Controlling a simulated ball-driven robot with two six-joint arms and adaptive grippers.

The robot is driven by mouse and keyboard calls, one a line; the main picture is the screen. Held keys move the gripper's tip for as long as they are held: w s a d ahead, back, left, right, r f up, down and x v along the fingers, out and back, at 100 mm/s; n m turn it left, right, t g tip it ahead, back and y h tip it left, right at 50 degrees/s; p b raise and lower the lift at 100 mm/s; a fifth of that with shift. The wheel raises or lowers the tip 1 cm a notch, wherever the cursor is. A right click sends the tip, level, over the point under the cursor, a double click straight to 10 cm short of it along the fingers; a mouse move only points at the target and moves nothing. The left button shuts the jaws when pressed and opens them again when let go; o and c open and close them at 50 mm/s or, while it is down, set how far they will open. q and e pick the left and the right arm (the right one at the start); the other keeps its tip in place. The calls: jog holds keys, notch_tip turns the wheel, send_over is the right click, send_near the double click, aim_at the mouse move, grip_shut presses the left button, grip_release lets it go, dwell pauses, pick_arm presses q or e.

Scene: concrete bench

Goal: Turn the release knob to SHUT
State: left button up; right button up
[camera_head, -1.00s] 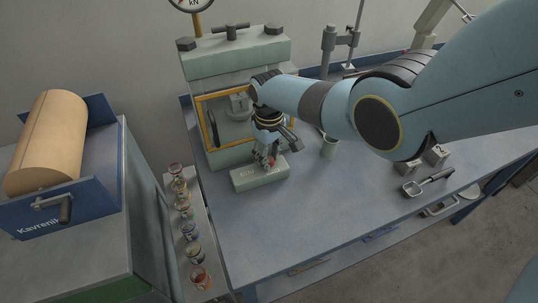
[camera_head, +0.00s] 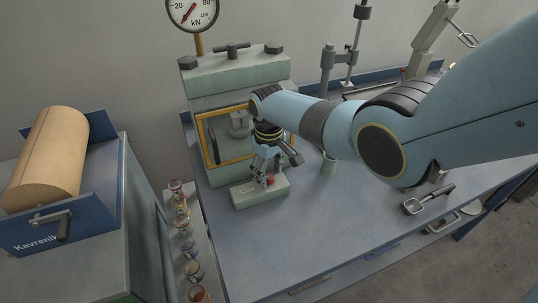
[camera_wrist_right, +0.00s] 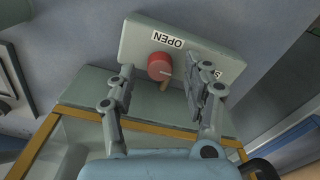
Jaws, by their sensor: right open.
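The red release knob (camera_wrist_right: 159,67) sits on a pale green block (camera_head: 243,197) at the foot of the press. A second label (camera_wrist_right: 217,76), starting with S, is mostly hidden by a finger. A light mark shows on the knob, but I cannot tell exactly where it points. My right gripper (camera_wrist_right: 163,78) is open, with one finger on each side of the knob and gaps visible. In the head view the gripper (camera_head: 267,178) is over the block. My left gripper is not in view.
The press (camera_head: 238,75) with a yellow-framed window stands right behind the block. A force gauge (camera_head: 193,12) is above it. Several small jars (camera_head: 186,229) line the left side. A scoop (camera_head: 427,201) lies at the right. The bench front (camera_head: 300,245) is clear.

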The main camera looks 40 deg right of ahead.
aim_at(269, 176)
notch_tip(269, 176, up, 11)
dwell(0.3)
jog(key=shift+s, duration=0.15)
dwell(0.4)
